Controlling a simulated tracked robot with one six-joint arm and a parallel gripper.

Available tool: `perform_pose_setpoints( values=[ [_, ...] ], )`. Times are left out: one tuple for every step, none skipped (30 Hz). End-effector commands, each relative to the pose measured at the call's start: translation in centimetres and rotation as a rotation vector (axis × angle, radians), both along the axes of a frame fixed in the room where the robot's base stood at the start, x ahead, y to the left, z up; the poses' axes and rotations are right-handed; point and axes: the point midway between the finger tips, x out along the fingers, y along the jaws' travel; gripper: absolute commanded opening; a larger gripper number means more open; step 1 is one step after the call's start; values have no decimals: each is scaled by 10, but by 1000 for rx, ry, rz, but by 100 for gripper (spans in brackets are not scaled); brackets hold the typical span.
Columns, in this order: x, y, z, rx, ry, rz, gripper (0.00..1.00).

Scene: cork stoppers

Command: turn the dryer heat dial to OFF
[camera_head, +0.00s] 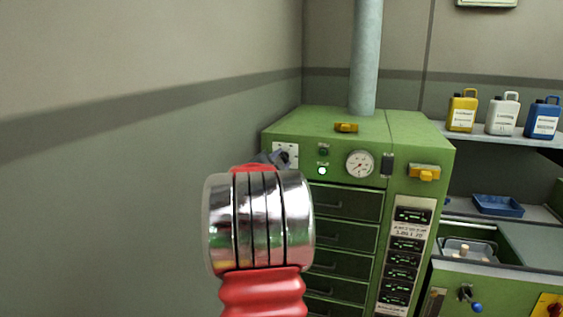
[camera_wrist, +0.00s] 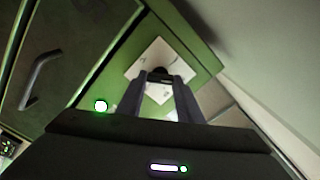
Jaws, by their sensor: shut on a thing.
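The dryer (camera_head: 400,127) is a green cabinet at the centre right of the head view. The heat dial's white plate (camera_head: 292,148) is at the upper left of its front, and it also shows in the wrist view (camera_wrist: 150,57). My gripper (camera_head: 281,158) is at this plate, partly behind my arm. In the wrist view my gripper's two grey fingers (camera_wrist: 161,82) are closed on the dark dial knob (camera_wrist: 159,74). The fingers cover much of the knob, and I cannot read its setting or the plate's markings.
A lit green lamp (camera_head: 322,170) and a round gauge (camera_head: 360,164) are right of the dial. Drawers (camera_head: 345,203) lie below. A wall (camera_head: 130,190) is on the left. Yellow (camera_head: 462,110), white (camera_head: 502,114) and blue (camera_head: 542,119) jugs stand on a shelf at right.

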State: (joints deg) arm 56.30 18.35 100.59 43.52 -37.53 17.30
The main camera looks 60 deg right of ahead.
Motion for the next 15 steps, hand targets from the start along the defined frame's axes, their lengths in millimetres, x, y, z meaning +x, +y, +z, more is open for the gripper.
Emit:
perform_pose_setpoints(
  values=[
    [4,2,-5,2,47,8,10],
    [4,2,-5,-2,75,8,10],
    [4,2,-6,-8,113,9,10],
    [4,2,-6,-12,141,8,10],
    [4,2,-6,-16,169,8,10],
    [4,2,-6,-22,207,9,10],
    [4,2,-6,-26,235,9,10],
    [4,2,-6,-31,263,9,10],
    [4,2,-6,-36,301,9,10],
    [4,2,-6,-40,329,10,10],
    [4,2,-7,-45,357,10,10],
    [4,2,-7,-51,395,9,10],
    [4,2,-7,-56,423,10,10],
    [4,2,-7,-60,451,11,10],
    [4,2,-7,-65,489,11,10]
  ],
)
